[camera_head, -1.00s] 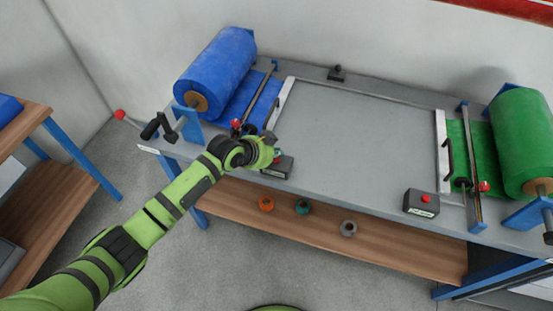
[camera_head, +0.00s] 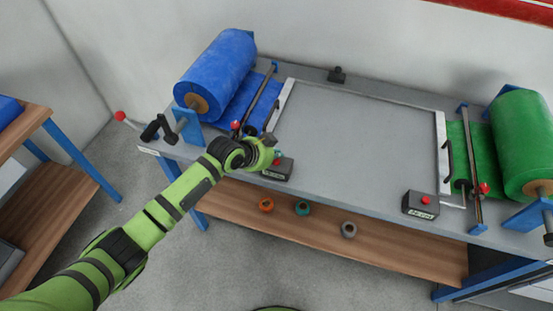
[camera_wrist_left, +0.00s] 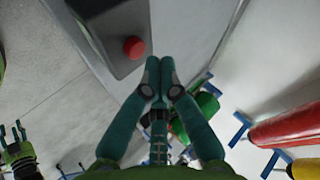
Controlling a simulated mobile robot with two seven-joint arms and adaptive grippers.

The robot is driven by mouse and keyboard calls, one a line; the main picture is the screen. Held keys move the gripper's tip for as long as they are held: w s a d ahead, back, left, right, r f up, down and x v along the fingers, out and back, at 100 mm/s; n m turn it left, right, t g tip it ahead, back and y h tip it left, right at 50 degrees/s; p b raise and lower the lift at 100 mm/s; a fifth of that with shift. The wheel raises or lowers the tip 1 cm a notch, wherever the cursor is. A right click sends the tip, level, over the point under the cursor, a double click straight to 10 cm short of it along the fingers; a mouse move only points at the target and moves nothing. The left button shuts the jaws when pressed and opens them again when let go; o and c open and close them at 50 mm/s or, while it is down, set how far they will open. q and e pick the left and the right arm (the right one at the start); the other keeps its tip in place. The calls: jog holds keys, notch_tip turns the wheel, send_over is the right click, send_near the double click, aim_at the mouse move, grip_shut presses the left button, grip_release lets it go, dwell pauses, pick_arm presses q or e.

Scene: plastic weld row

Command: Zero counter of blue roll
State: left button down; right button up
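The blue roll (camera_head: 217,70) lies at the left end of the grey table, its sheet running toward the frame. The small dark counter box (camera_head: 279,171) on the blue roll's side sits at the front edge. In the left wrist view the box (camera_wrist_left: 103,22) carries a red button (camera_wrist_left: 134,47). My left gripper (camera_head: 277,156) is over this box and partly hides its top. In the left wrist view its two teal fingers (camera_wrist_left: 159,64) are together and empty, beside the button, with contact unclear. My right gripper (camera_wrist_left: 17,133) shows there at the left, fingers apart.
A second counter box (camera_head: 421,205) with a red button stands at the front right, near the green roll (camera_head: 523,140). A red-knobbed lever (camera_head: 236,125) is left of my gripper. Several small rings lie on the wooden shelf (camera_head: 330,235).

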aim_at(275, 162)
pick_arm(q)
jog(key=shift+f+b, duration=0.3)
jog(key=shift+f, duration=0.15)
jog(key=shift+f+b, duration=0.35)
jog(key=shift+f, duration=0.15)
dwell(0.6)
jog(key=shift+r, duration=0.1)
jog(key=shift+r+p, duration=0.8)
jog(key=shift+p, duration=0.05)
notch_tip(275, 162, up, 5)
jog(key=p, duration=0.4)
jog(key=shift+r+p, duration=0.1)
jog(key=shift+p, duration=0.25)
